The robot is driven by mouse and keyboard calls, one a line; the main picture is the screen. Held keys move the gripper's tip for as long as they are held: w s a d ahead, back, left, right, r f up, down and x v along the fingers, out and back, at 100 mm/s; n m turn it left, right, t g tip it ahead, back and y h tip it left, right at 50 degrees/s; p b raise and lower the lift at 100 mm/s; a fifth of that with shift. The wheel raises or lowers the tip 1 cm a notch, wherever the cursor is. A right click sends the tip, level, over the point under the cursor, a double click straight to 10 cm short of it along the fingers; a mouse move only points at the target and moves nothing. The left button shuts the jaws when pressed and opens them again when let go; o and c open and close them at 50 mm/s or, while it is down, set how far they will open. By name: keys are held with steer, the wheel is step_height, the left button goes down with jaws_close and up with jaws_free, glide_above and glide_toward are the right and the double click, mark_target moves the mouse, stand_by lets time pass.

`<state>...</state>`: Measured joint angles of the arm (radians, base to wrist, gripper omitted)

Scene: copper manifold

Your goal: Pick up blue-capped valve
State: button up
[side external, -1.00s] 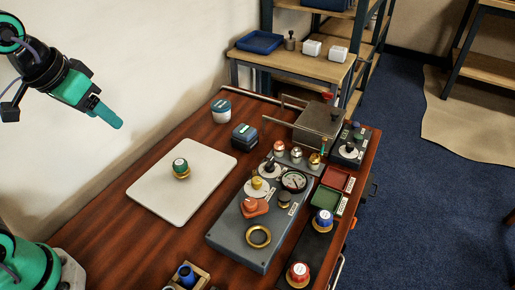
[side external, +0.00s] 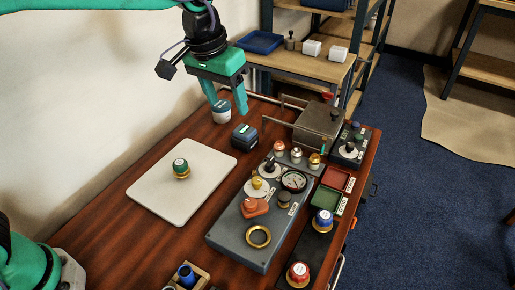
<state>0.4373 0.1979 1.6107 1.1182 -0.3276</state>
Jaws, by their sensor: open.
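The blue-capped valve (side external: 323,220) has a blue top and a brass base. It stands upright on a dark strip at the right side of the wooden table, beside the grey panel. My gripper (side external: 227,108) is open and empty, its two green fingers pointing down over the far left part of the table. It is well up and to the left of the valve, near the white jar with a teal lid in the picture. A small blue item (side external: 186,275) sits in a wooden holder at the near edge.
A red-capped valve (side external: 298,273) stands in front of the blue one. A grey panel (side external: 228,240) with a gauge and knobs fills the middle. A green-capped valve (side external: 181,168) stands on a white board (side external: 168,208). Green and red trays (side external: 326,200) lie behind the blue valve.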

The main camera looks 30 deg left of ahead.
steer(key=w+d+f+g, duration=0.1)
steer(key=w+d+f, duration=0.1)
steer(key=d+f, duration=0.3)
steer(key=w+d+f, duration=0.1)
steer(key=d+f, duration=0.1)
steer(key=d, duration=0.6)
steer(key=m+g+y, duration=0.1)
glide_above(325, 215)
step_height(325, 215, down, 10)
steer(key=shift+w+d+r, duration=0.1)
steer(key=shift+f, duration=3.95)
steer(key=c, duration=0.9)
